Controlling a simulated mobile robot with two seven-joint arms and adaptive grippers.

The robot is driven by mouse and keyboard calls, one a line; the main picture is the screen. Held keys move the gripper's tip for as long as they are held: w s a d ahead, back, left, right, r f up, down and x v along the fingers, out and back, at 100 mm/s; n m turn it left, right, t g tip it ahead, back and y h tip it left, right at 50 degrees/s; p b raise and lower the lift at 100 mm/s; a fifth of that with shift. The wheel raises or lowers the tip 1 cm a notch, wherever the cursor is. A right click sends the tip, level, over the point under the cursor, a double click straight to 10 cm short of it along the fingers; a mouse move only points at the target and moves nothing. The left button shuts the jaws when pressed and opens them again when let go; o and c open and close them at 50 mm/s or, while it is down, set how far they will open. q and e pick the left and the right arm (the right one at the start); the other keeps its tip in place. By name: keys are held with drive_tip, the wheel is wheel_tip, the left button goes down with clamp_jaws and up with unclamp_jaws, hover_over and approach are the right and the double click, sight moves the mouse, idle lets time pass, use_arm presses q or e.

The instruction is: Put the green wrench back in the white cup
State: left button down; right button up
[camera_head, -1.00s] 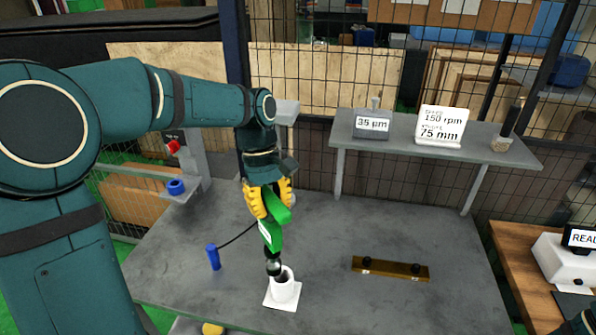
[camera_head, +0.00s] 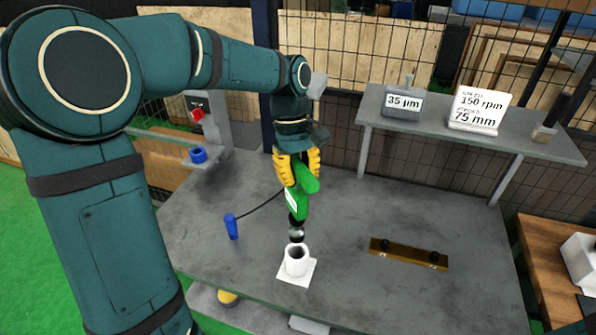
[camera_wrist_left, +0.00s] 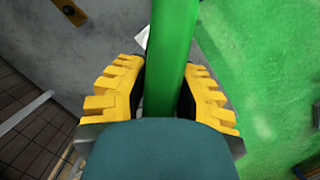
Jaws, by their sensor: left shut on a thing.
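The green wrench (camera_head: 298,204) hangs nearly upright from my left gripper (camera_head: 297,168), whose yellow fingers are shut on its upper part. Its dark lower end with a round grey tip is just above the mouth of the white cup (camera_head: 296,264), apart from the rim as far as I can see. The cup stands upright on a white square base on the grey table. In the left wrist view the wrench (camera_wrist_left: 176,45) runs between the yellow fingers (camera_wrist_left: 160,92); the cup is mostly hidden behind it there. My right gripper is out of view.
A blue cylinder (camera_head: 231,227) with a black cable stands left of the cup. A brass bar (camera_head: 408,254) with black knobs lies to the right. A raised shelf (camera_head: 470,137) with signs stands behind. The table (camera_head: 350,215) between is clear.

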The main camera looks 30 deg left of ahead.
sight(298, 190)
use_arm(q)
drive_tip(key=shift+f+b, duration=1.4)
drive_tip(key=shift+f, duration=1.15)
drive_tip(key=shift+p, duration=0.7)
